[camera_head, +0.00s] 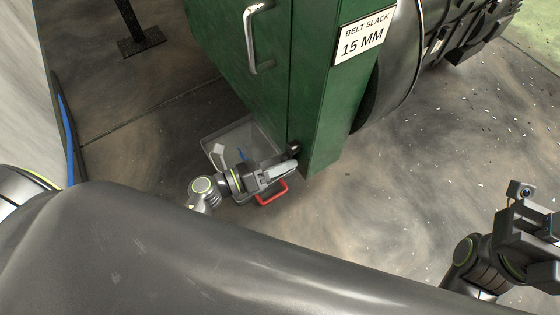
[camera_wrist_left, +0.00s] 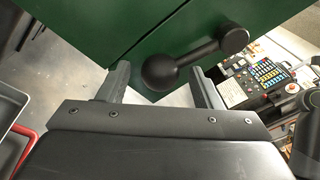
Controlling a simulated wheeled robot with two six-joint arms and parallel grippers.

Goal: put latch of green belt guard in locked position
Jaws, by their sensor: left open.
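The green belt guard (camera_head: 246,62) stands at the top middle of the head view, with a chrome handle and a "BELT SLACK 15 MM" label. Its latch, a black lever with a round knob (camera_wrist_left: 160,71), shows large in the left wrist view. The lever slants up to the right to a round pivot on the green face. My left gripper (camera_head: 281,171) is at the guard's lower corner. In the left wrist view, it is open (camera_wrist_left: 162,84), and the knob appears between its fingertips; I cannot tell whether they touch. My right gripper (camera_head: 532,215) is at the right edge, away from the guard.
A grey tray (camera_head: 212,147) with a red handle (camera_head: 272,198) lies beneath my left gripper. A large dark cylindrical machine (camera_head: 408,48) adjoins the guard. A control panel with buttons (camera_wrist_left: 262,82) shows at right in the wrist view. The floor right of the guard is mostly clear.

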